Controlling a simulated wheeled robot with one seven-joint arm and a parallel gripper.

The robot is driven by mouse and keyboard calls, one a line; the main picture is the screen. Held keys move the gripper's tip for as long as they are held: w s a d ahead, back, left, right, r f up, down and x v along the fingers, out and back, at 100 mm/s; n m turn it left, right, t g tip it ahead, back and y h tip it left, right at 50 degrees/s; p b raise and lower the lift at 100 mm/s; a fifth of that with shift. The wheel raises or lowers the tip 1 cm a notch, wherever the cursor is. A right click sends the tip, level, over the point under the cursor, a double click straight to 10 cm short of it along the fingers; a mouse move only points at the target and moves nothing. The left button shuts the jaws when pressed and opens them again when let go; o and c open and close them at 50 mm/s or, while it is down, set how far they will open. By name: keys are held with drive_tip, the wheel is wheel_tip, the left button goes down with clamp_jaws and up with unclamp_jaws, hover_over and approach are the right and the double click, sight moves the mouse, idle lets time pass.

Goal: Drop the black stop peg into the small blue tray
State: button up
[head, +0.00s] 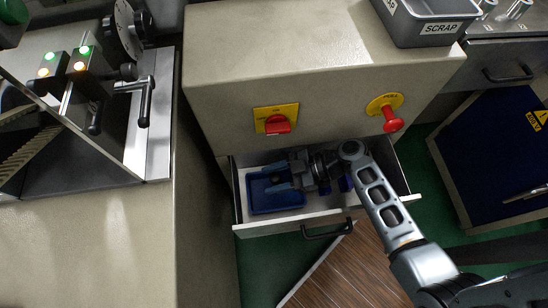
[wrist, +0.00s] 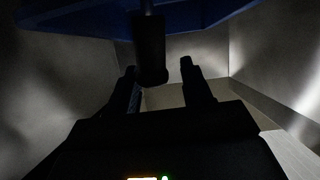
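The small blue tray (head: 262,207) lies in the left part of the open drawer in the head view. My gripper (head: 279,176) is over the tray's right and back part, pointing left. In the wrist view its two fingers (wrist: 160,78) stand apart. A black cylinder on a thin rod, which looks like the black stop peg (wrist: 151,48), shows between the fingertips. It is close to the left finger, with a gap to the right finger. I cannot make out the peg in the head view. A blue surface (wrist: 235,10) crosses the top of the wrist view.
The drawer front (head: 268,226) with its dark handle and the drawer walls surround the gripper closely. Above are a red knob (head: 278,125) on a yellow plate and a red button (head: 392,122). A grey SCRAP bin (head: 425,40) stands on top at right.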

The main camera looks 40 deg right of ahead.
drive_tip(key=shift+o, duration=0.9)
drive_tip(key=v, duration=0.7)
drive_tip(key=shift+s+d+r, duration=0.15)
drive_tip(key=shift+s+d, duration=0.05)
drive_tip(key=shift+d, duration=0.1)
